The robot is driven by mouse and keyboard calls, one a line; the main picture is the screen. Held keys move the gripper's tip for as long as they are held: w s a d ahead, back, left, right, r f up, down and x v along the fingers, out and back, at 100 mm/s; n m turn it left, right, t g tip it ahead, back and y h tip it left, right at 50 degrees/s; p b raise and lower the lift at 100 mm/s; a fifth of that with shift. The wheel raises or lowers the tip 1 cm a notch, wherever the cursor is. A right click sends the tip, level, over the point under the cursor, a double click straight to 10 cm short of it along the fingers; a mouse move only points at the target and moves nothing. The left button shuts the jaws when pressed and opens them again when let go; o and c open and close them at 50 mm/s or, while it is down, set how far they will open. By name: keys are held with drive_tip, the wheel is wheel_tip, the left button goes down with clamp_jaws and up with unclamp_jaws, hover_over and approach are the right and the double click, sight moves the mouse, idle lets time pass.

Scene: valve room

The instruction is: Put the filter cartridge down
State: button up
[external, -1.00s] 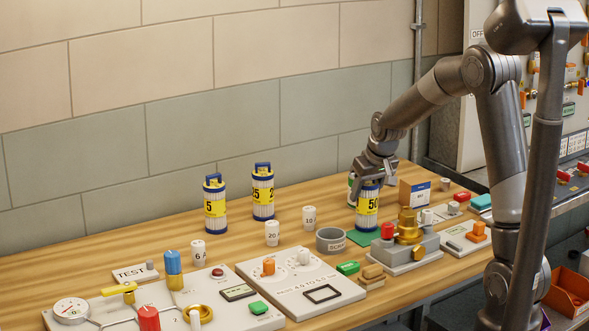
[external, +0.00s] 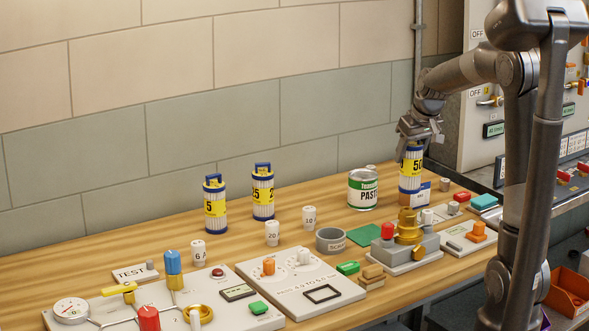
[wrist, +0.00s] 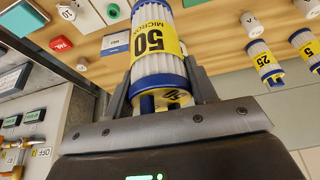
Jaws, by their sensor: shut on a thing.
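The filter cartridge (external: 410,172) is a white pleated cylinder with blue ends and a yellow band reading 50. My gripper (external: 418,130) is shut on its blue top end and holds it roughly upright at the right rear of the bench. The wrist view shows the cartridge (wrist: 155,45) between the two fingers (wrist: 160,92), its "50 MICRON" label inverted. Its lower end overlaps a small brown, white and blue box (external: 424,193) in the external view. I cannot tell whether its base touches anything.
A paste can (external: 363,190) stands left of the cartridge. A green mat (external: 369,235) lies bare in front of the can. Two similar cartridges, one marked 25 (external: 263,192) and one marked 5 (external: 215,204), stand further left. A brass valve block (external: 408,235) sits in front.

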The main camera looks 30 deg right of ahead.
drive_tip(key=shift+d+r, duration=0.25)
drive_tip(key=w+a+n, duration=0.1)
drive_tip(key=w+a, duration=0.3)
drive_tip(key=w, duration=0.5)
drive_tip(key=w+a+f+n+y, duration=0.1)
drive_tip(key=w+a, duration=0.4)
drive_tip(key=w, duration=0.3)
drive_tip(key=w+a+n, duration=0.1)
drive_tip(key=w+a, duration=0.3)
drive_tip(key=w, duration=0.5)
wheel_tip(320, 180, down, 10)
drive_tip(key=shift+a, duration=0.15)
drive_tip(key=shift+f, duration=0.1)
drive_tip(key=o, duration=1)
drive_tip(key=shift+o, duration=0.2)
